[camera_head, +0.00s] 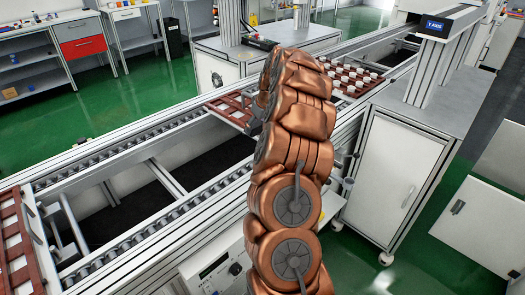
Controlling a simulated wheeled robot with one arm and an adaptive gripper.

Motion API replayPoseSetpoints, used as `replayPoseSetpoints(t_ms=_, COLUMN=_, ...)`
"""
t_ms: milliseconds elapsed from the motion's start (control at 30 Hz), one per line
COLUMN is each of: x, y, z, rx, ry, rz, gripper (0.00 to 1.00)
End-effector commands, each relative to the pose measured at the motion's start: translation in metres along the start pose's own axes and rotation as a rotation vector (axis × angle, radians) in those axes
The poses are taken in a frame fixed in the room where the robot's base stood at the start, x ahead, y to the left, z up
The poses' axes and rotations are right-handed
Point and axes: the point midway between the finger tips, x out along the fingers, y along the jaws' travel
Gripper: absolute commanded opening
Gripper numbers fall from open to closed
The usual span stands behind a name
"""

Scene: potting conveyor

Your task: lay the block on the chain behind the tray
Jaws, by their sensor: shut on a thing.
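My copper-coloured arm rises through the middle of the view and hides most of what is at its end. A small grey part of my gripper (255,122) shows at the arm's left edge, over the conveyor. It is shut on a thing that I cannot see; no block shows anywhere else. A red-brown tray (228,108) with slots sits on the conveyor just left of the gripper, partly hidden by the arm. The chain (130,143) runs along the conveyor's far side, from the lower left towards this tray, and is bare there.
Another red-brown tray (14,245) stands at the lower left end. A tray with several white round pieces (352,78) lies beyond the arm. A grey cabinet (400,160) stands at the right. The pit between the conveyor rails is open.

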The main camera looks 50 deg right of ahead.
Motion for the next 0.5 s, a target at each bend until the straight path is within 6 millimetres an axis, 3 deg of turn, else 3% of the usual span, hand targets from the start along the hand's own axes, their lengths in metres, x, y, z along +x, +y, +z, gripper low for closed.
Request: replayPoseSetpoints(t_ms=500, x=-0.015, y=-0.029, z=0.046, rx=0.000, ry=-0.001, rz=-0.002, gripper=0.29)
